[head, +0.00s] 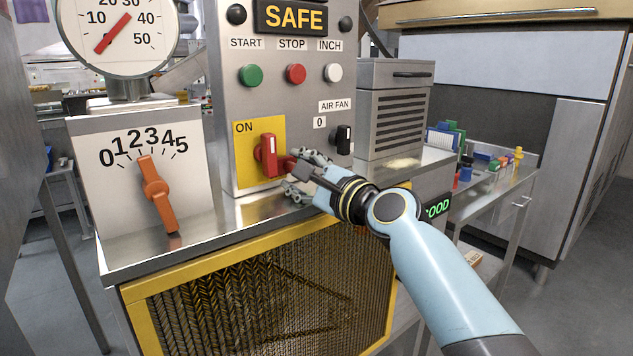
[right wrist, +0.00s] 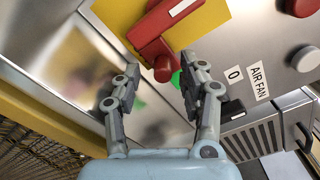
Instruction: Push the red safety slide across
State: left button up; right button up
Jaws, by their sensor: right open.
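The red safety slide (head: 268,158) sits on a yellow plate marked ON, low on the grey control panel. It has a white stripe, and a short red knob sticks out at its right. In the right wrist view the red slide (right wrist: 152,35) is at the top, with its round knob pointing down between the fingertips. My right gripper (head: 292,172) is open at the knob, one finger on either side; it also shows in the right wrist view (right wrist: 163,72). I cannot tell whether a finger touches the knob. My left gripper is out of view.
Green, red and white buttons (head: 297,74) sit above under a SAFE sign. A black AIR FAN switch (head: 344,139) is just right of the slide. An orange dial lever (head: 157,192) stands at left. The steel ledge (head: 215,222) lies below the panel.

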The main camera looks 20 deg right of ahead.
jog(key=v, duration=1.1)
jog(key=shift+a, duration=0.1)
